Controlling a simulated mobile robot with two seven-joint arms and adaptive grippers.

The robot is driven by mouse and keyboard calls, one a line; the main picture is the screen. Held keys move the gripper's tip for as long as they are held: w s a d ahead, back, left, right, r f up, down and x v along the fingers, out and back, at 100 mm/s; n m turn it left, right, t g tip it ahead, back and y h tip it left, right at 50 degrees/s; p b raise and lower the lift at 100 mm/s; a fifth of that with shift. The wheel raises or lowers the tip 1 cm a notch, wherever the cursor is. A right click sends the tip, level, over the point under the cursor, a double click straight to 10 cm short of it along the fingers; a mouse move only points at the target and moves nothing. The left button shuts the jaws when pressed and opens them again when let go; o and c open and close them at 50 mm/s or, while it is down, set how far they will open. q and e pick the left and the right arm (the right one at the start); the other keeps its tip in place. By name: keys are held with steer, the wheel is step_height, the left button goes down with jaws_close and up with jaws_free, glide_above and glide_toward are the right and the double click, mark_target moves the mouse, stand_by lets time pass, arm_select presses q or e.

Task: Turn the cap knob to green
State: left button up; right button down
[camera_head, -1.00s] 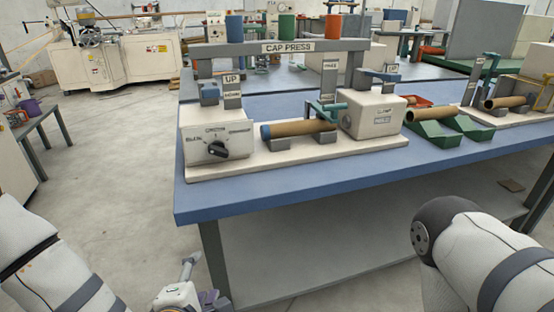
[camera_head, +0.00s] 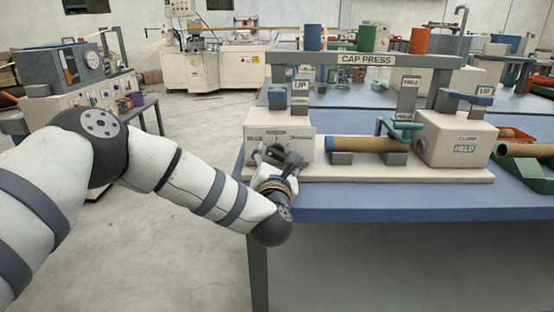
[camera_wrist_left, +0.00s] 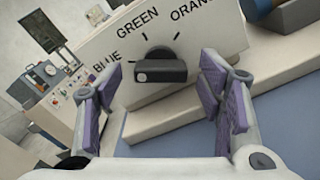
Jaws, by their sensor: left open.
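The cap knob (camera_wrist_left: 160,71) is a dark bar on a white panel (camera_wrist_left: 85,110) marked BLUE, GREEN and ORANGE. In the left wrist view the bar lies about level, with a pale dot at its left end, on the BLUE side. GREEN is printed above the knob. My left gripper (camera_wrist_left: 162,88) is open, its purple pads on either side of the knob with gaps. In the head view my left gripper (camera_head: 278,157) covers most of the knob and part of the panel (camera_head: 298,147). My right gripper is not in view.
The CAP PRESS frame (camera_head: 366,60) stands above the panel. A brown tube (camera_head: 362,144) lies on supports to the right, beside a white clamp box (camera_head: 455,138) reading HELD. The blue table edge (camera_head: 420,207) is below. Open floor lies to the left.

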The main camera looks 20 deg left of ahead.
arm_select(q)
steer(key=shift+w, duration=0.3)
steer(key=shift+c, duration=0.6)
steer(key=c, duration=1)
